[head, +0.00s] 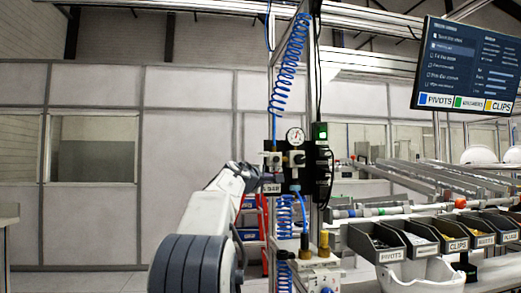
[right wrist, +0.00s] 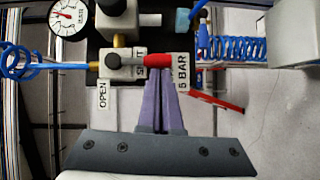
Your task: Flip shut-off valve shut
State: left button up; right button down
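The shut-off valve (right wrist: 122,64) is a small metal body on the dark panel, with a blue hose at its left. Its lever has a red sleeve (right wrist: 158,61) and lies level, pointing right. An OPEN label (right wrist: 103,95) is at lower left; a partly covered label, seemingly SHUT (right wrist: 140,70), is beside the lever. My right gripper (right wrist: 161,76) has its purple fingers together, with only a thin gap, and the tips at the red sleeve's lower edge. Contact is unclear. In the head view my right gripper (head: 269,182) reaches the valve panel (head: 294,181). My left gripper is out of view.
A pressure gauge (right wrist: 68,16) and a 5 BAR label (right wrist: 183,73) are near the valve. Blue coiled hoses (head: 287,75) hang along the post. Bins of parts (head: 376,242) stand on the bench at right. A screen (head: 466,66) hangs at upper right.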

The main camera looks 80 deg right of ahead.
jog(key=shift+f, duration=0.1)
jog(key=w+b+v, duration=0.1)
jog(key=b+v, duration=0.2)
jog(key=v, duration=0.3)
jog(key=w+b+v, duration=0.1)
jog(key=b+v, duration=0.1)
jog(key=v, duration=0.5)
jog(key=shift+w+d+f+b, duration=0.25)
jog(key=shift+w+d+b, duration=0.05)
jog(key=shift+w+b, duration=0.1)
